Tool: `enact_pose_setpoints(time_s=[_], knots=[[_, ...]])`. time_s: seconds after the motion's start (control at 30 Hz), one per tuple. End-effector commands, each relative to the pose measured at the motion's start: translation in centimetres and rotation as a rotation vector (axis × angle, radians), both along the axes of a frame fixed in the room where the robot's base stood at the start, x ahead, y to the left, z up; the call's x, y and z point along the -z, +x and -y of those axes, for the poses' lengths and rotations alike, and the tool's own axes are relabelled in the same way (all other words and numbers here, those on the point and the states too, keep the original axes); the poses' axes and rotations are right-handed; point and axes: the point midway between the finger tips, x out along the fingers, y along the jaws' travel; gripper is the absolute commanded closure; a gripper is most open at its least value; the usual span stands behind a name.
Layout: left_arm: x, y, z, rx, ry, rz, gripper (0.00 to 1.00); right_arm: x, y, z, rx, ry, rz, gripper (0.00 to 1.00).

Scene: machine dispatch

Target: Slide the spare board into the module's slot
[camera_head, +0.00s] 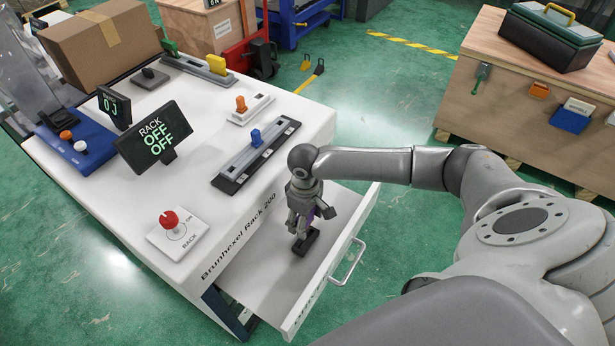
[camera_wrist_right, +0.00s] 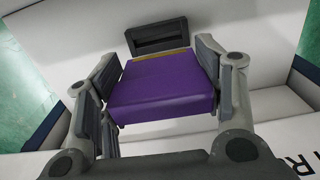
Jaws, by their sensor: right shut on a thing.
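My right gripper (camera_head: 304,214) is down in the open drawer (camera_head: 268,281) and shut on a purple board. The purple board (camera_wrist_right: 163,98) sits between the fingers in the right wrist view, with a thin yellowish edge at its far end. Only a sliver of purple shows in the head view. A black slotted holder (camera_head: 306,243) stands on the drawer floor just below the fingers; it also shows beyond the board in the wrist view (camera_wrist_right: 163,38). I cannot tell whether the board still touches the holder. Which tabletop unit is the module is not clear. My left gripper is not in view.
A wooden crate with a toolbox (camera_head: 550,36) stands at right.

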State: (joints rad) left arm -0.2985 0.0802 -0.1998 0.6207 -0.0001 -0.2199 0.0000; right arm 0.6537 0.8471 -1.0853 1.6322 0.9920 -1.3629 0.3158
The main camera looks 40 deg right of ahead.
Motion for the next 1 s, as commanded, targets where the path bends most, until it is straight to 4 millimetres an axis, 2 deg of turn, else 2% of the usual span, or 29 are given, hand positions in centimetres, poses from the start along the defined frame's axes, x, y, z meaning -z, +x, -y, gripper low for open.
enact_pose_setpoints(time_s=[0.37, 0.67, 1.0], knots=[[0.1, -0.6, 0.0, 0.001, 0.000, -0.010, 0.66, 0.2, 0.3, 0.4, -0.009, -0.001, 0.004, 0.63], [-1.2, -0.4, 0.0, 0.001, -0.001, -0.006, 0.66, -0.1, 0.2, 0.4, -0.008, 0.008, 0.016, 0.63], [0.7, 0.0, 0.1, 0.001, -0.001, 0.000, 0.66, 3.5, 0.2, 0.3, -0.009, 0.009, 0.018, 0.63]])
